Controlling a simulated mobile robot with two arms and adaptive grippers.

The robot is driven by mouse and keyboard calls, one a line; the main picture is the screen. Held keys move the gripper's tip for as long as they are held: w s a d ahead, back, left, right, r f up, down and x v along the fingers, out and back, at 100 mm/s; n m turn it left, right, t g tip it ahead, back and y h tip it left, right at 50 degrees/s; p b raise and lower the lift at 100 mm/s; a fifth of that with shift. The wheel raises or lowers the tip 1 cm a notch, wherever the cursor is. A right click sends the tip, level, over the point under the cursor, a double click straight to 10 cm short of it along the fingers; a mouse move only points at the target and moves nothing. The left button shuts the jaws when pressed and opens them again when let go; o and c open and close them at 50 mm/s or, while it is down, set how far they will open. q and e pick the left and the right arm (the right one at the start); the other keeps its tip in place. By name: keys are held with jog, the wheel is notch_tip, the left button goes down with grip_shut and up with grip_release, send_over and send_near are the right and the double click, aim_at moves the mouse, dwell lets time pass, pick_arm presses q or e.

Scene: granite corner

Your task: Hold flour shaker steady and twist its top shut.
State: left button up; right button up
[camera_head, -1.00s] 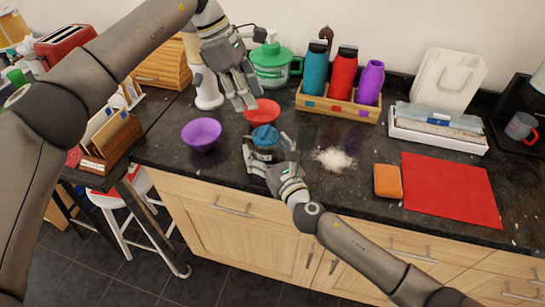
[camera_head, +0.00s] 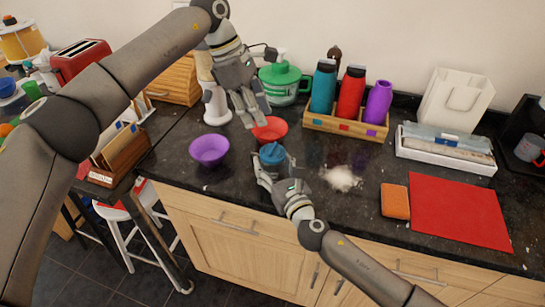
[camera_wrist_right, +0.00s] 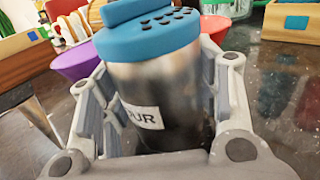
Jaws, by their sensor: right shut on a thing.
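The flour shaker (camera_head: 272,154) is a metal can with a blue top, upright near the counter's front. The right wrist view shows its body (camera_wrist_right: 160,95) with a partly hidden label ending in "UR". Its blue top (camera_wrist_right: 150,40) has dark holes and a raised blue piece at the left. My right gripper (camera_head: 279,168) is shut around the metal body, one finger on each side, below the top. My left gripper (camera_head: 257,117) hangs above and left of the shaker, fingers pointing down, apart and empty. It does not touch the top.
A purple bowl (camera_head: 209,149) and a red bowl (camera_head: 270,129) stand close to the shaker. White powder (camera_head: 341,178) is spilled right of it. Behind are a green-lidded pot (camera_head: 286,76) and a wooden bottle tray (camera_head: 345,129). An orange sponge (camera_head: 395,201) and red mat (camera_head: 460,211) lie right.

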aim_at(273, 147)
pick_arm(q)
jog(key=d+r+n+y, duration=0.3)
jog(key=d+n+y, duration=0.1)
jog(key=n, duration=1.2)
jog(key=shift+t, duration=0.3)
jog(key=f, duration=1.1)
jog(key=shift+s+f, duration=0.35)
jog(key=shift+s, duration=0.05)
grip_shut()
